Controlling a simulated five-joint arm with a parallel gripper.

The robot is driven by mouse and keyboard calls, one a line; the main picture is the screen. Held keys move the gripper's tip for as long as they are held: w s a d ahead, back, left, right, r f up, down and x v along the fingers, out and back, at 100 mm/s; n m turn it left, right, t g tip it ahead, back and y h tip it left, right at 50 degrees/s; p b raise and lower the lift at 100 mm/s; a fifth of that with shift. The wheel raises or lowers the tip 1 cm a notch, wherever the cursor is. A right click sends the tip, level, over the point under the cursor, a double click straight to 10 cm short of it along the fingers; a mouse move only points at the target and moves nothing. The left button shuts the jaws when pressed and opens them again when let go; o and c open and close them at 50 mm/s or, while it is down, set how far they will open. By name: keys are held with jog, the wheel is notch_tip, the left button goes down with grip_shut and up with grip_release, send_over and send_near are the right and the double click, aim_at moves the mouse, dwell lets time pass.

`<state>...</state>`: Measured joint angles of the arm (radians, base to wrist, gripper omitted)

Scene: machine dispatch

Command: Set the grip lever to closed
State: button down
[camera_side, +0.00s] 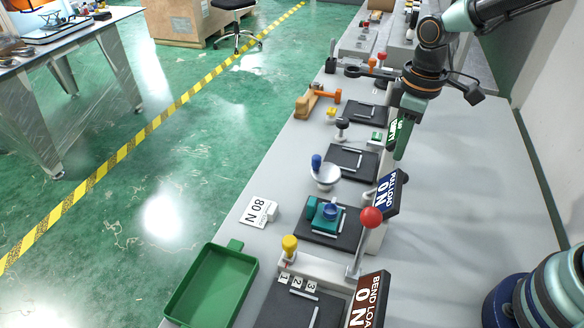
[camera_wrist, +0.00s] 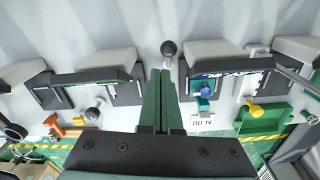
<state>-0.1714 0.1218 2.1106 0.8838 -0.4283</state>
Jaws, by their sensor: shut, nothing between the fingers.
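No label reading "grip" is legible, so I cannot tell which lever is the grip lever. A red ball-topped lever (camera_side: 371,217) stands upright near the front of the bench. A dark ball-topped lever (camera_wrist: 169,47) shows just beyond my fingertips in the wrist view; contact cannot be told. A teal device with a blue knob (camera_side: 330,211) sits on a black plate, and shows in the wrist view (camera_wrist: 204,90). My gripper (camera_side: 400,155) is shut and empty, pointing down beside the display panels; its green fingers fill the middle of the wrist view (camera_wrist: 160,85).
Signs reading "PULL LOAD 0 N" (camera_side: 387,194) and "BEND LOAD" (camera_side: 368,302) stand along the bench. The wall-side bench strip is clear.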

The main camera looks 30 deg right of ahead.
jog(key=s+d+r+m+t, duration=0.2)
jog(key=s+d+r+m, duration=0.1)
jog(key=r, duration=0.2)
jog(key=s+d+r+m+t, duration=0.3)
jog(key=r, duration=0.3)
jog(key=shift+s+r+m, duration=0.15)
jog(key=shift+r+m, duration=0.05)
jog(key=shift+m, duration=0.2)
